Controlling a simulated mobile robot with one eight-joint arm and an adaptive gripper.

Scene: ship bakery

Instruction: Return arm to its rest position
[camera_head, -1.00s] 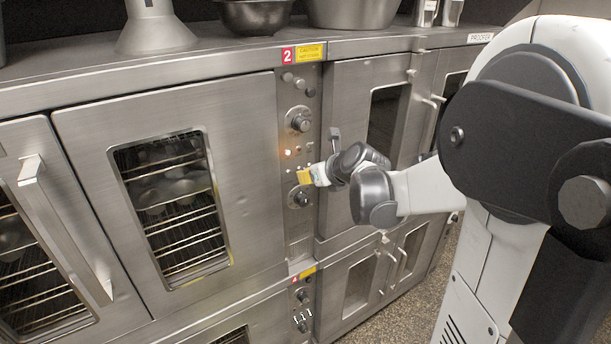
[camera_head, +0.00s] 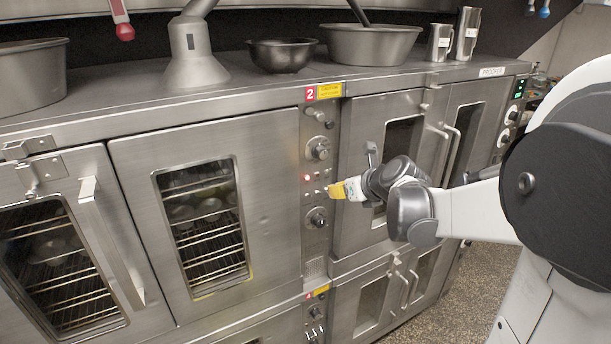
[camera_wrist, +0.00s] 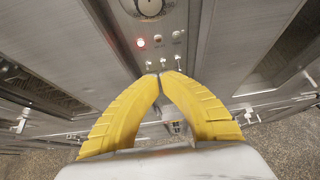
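My gripper (camera_head: 336,191) has yellow fingers and is in front of the control panel of oven 2. In the wrist view my gripper (camera_wrist: 163,75) has its fingertips together with nothing visible between them. My arm reaches in from the right in the head view, bent at the elbow and wrist. In the head view the lamp (camera_head: 307,177) is also lit red.
The left oven door (camera_head: 130,165) and the proofer doors (camera_head: 365,150) are shut; their handles stick out. Dials (camera_head: 318,149) project from the panel. Bowls (camera_head: 370,45) and metal cups (camera_head: 439,42) stand on top. Speckled floor (camera_head: 470,290) is open at lower right.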

